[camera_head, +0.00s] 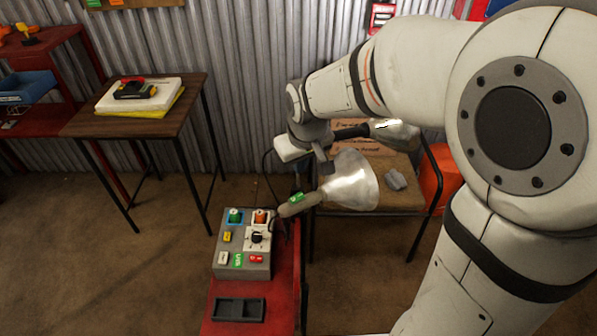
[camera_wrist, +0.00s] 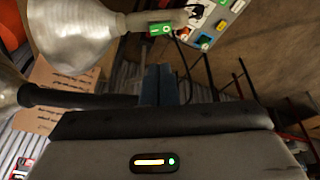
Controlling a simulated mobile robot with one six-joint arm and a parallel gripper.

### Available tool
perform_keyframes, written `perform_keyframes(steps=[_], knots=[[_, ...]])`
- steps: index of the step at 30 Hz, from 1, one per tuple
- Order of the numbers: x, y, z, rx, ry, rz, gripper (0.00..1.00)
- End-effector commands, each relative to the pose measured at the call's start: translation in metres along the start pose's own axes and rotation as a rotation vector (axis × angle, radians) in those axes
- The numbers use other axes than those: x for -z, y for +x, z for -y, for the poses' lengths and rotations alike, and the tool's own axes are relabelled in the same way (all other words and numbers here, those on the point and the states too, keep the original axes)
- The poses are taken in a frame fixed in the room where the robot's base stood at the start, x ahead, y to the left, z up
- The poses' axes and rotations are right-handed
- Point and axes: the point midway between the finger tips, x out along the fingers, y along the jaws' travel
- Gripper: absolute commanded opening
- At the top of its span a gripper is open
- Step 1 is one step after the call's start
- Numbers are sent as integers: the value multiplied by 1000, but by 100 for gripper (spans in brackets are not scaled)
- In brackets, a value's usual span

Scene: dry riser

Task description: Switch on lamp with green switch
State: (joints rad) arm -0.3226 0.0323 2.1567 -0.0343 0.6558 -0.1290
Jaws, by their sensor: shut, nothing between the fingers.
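The lamp (camera_head: 350,183) has a pale metal shade and a grey handle with a green switch (camera_head: 297,198). It stands at the middle, by the red bench. In the wrist view the lamp shade (camera_wrist: 75,32) is at the upper left, and its green switch (camera_wrist: 160,29) faces the camera just beyond my fingers. My gripper (camera_head: 324,167) is above and behind the lamp handle in the head view. Its dark fingertips (camera_wrist: 161,72) are together and empty, pointing towards the switch. They appear apart from it. I cannot tell whether the lamp is lit.
A second lamp (camera_head: 392,130) with a black arm is behind, over a wooden chair (camera_head: 400,197). A grey control box (camera_head: 228,272) with coloured buttons and a dark tray (camera_head: 239,309) sit on the red bench (camera_head: 284,290). A wooden table (camera_head: 82,122) stands left. Floor is free at left.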

Motion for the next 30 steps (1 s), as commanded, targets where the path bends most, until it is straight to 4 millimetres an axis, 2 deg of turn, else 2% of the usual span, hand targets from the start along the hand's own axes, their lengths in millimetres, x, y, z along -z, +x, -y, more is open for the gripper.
perform_keyframes(steps=[1,9,15,21,30], knots=[[-2,12,0,1,0,5,0],[-2,71,0,0,2,5,0],[-7,104,-3,0,3,4,0],[-11,120,-5,0,2,1,0],[-12,122,-6,-1,2,0,0]])
